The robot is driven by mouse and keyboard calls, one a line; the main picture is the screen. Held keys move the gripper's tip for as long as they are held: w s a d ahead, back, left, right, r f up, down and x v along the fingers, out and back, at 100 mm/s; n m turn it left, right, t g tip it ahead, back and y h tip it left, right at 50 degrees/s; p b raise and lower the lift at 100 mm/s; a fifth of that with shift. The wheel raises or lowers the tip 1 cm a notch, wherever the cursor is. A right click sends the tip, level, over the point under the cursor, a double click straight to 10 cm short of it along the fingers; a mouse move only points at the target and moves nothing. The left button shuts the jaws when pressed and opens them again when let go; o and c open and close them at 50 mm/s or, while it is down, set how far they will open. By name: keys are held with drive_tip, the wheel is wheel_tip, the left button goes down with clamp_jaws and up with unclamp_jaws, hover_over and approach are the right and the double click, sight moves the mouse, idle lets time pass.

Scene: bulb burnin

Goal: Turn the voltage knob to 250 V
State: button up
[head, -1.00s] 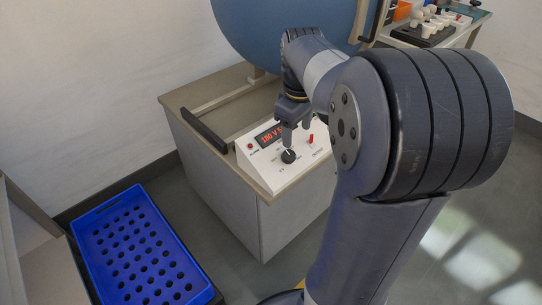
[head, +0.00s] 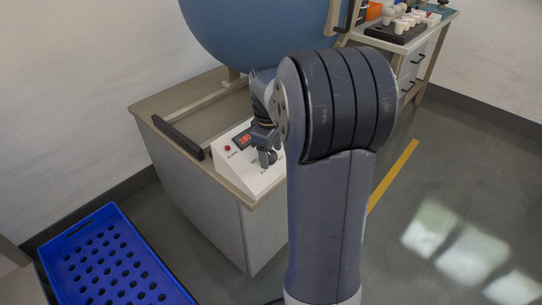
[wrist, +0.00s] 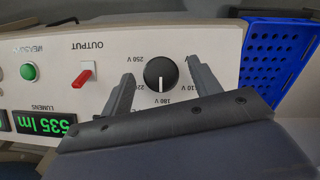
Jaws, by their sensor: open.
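The black voltage knob (wrist: 160,73) is on the white sloped panel (wrist: 225,45). In the wrist view its white line points at the 180 V mark. The 250 V label (wrist: 146,59) is to its upper left; the 220 and 110 V labels are partly hidden by my fingers. My gripper (wrist: 160,68) is open, one finger on each side of the knob, with visible gaps. In the head view my gripper (head: 267,156) is at the panel and mostly hides the knob. The red display (head: 244,140) reads 180.
A red output switch (wrist: 84,76), a green button (wrist: 28,72) and a green lumens display (wrist: 45,123) share the panel. A blue crate with holes (head: 110,262) stands at the left. A black handle bar (head: 178,137) lies along the cabinet top (head: 150,105).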

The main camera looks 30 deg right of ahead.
drive_tip(key=shift+f, duration=0.4)
drive_tip(key=shift+c, duration=0.2)
drive_tip(key=c, duration=0.9)
